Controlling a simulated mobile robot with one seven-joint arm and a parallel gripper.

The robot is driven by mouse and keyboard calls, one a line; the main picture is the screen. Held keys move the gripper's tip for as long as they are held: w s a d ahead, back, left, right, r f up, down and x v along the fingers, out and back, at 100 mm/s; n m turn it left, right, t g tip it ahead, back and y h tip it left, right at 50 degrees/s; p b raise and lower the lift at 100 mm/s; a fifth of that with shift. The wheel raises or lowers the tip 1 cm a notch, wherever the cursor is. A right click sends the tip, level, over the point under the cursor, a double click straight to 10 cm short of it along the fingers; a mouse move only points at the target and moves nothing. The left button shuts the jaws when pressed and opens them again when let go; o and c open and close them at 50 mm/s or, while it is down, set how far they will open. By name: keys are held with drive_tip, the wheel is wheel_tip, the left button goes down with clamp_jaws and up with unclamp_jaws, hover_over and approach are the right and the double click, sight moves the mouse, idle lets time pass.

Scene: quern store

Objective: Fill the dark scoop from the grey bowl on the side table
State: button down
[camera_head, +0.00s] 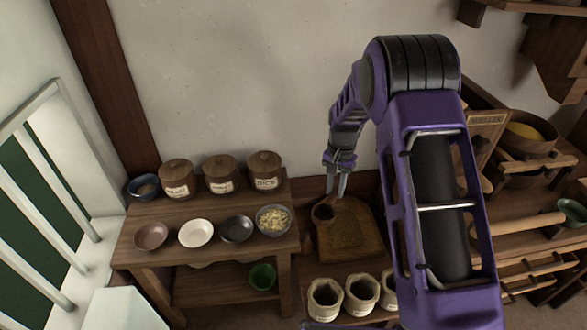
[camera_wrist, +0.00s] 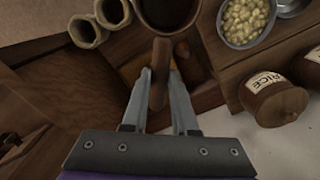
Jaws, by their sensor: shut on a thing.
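My gripper (camera_head: 340,187) is shut on the handle of the dark brown scoop (camera_head: 323,213). In the wrist view the handle (camera_wrist: 158,88) lies between the two fingers (camera_wrist: 160,73), and the round cup (camera_wrist: 168,12) is at the top edge, partly cut off. The inside of the cup that shows looks dark, with no grains visible. The grey bowl (camera_head: 258,225) stands at the right end of the side table (camera_head: 200,258) and holds pale yellow grains. It also shows at the upper right of the wrist view (camera_wrist: 229,42). The scoop is right of the bowl, apart from it.
A dark bowl (camera_head: 237,229), a white bowl (camera_head: 196,233) and a reddish bowl (camera_head: 151,236) stand left of the grey bowl. Lidded wooden jars (camera_head: 265,170) stand behind. Cloth sacks (camera_head: 325,299) and a wooden board (camera_head: 350,248) are right of the table.

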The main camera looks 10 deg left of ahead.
drive_tip(key=w+a+f+m+p, duration=0.15)
drive_tip(key=w+a, duration=0.35)
drive_tip(key=a, duration=0.8)
drive_tip(key=shift+s+a+f+t+h+b, duration=1.9)
drive_tip(key=shift+s+t+h+b, duration=1.3)
drive_tip(key=shift+t, duration=2.2)
drive_tip(key=w+d+f+g+y+p, duration=0.1)
drive_tip(key=w+d+f+g+y, duration=0.25)
drive_tip(key=w+g+y, duration=0.5)
drive_tip(key=shift+s+r+m+g+h+p, duration=0.15)
drive_tip(key=shift+s+r+g+h+p, duration=0.3)
drive_tip(key=shift+r, duration=0.5)
drive_tip(key=shift+s+r+m+g+h+p, duration=0.15)
drive_tip(key=shift+r+g+h+p, duration=0.15)
drive_tip(key=shift+r+p, duration=0.5)
drive_tip(key=shift+s+r+m+g+h+p, duration=0.15)
drive_tip(key=shift+s+r+g+h+p, duration=0.2)
drive_tip(key=shift+r, duration=0.75)
